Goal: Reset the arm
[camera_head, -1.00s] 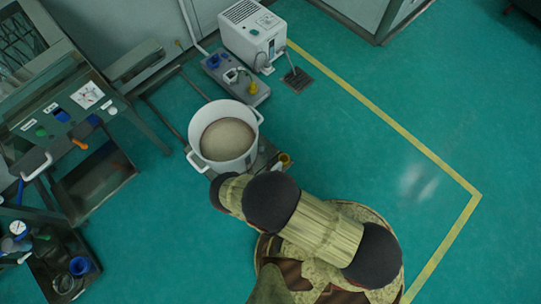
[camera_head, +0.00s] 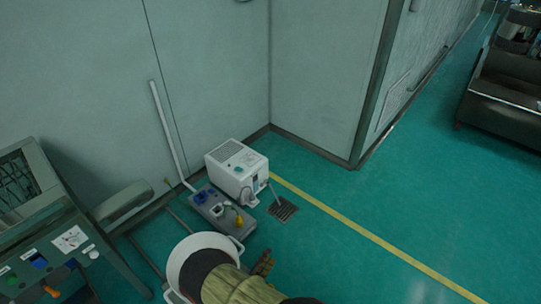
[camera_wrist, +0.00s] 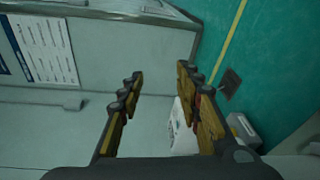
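My gripper (camera_wrist: 160,76) shows in the wrist view with its two ridged dark-and-yellow fingers spread apart. Nothing is between the fingertips. In the head view, only a small brownish part of the gripper (camera_head: 264,263) shows at the bottom centre, beside my arm. My arm covers part of the white round pot (camera_head: 184,262) in that view, so I cannot see what is inside it.
A white box-shaped machine (camera_head: 237,170) stands by the wall, with a grey control pedestal (camera_head: 216,213) in front. The left holds a sieve machine (camera_head: 40,235). Green floor on the right is clear.

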